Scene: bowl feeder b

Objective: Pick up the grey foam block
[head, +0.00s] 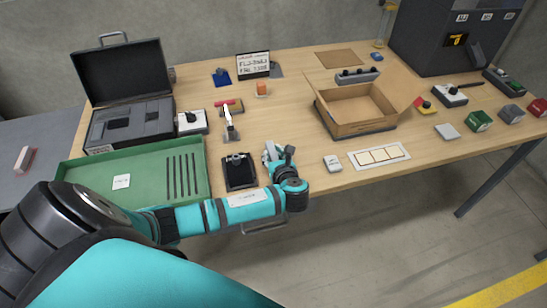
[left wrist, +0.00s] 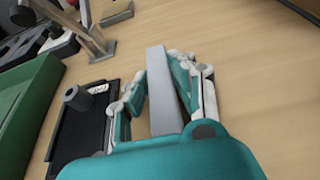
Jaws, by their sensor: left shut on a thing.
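My left gripper (head: 275,155) is low at the front edge of the wooden table, its arm coming in from the left. In the left wrist view its fingers (left wrist: 158,72) are closed on the two sides of the grey foam block (left wrist: 163,95), a long pale grey bar. The block's near end is hidden by my gripper's palm. In the head view the block is mostly hidden by the gripper. I cannot tell whether it still touches the table. My right gripper is not in view.
A black clipboard-like plate (head: 239,172) lies just left of the gripper, with a green tray (head: 85,172) further left. An open cardboard box (head: 355,125) stands to the right. Bare table lies behind the gripper.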

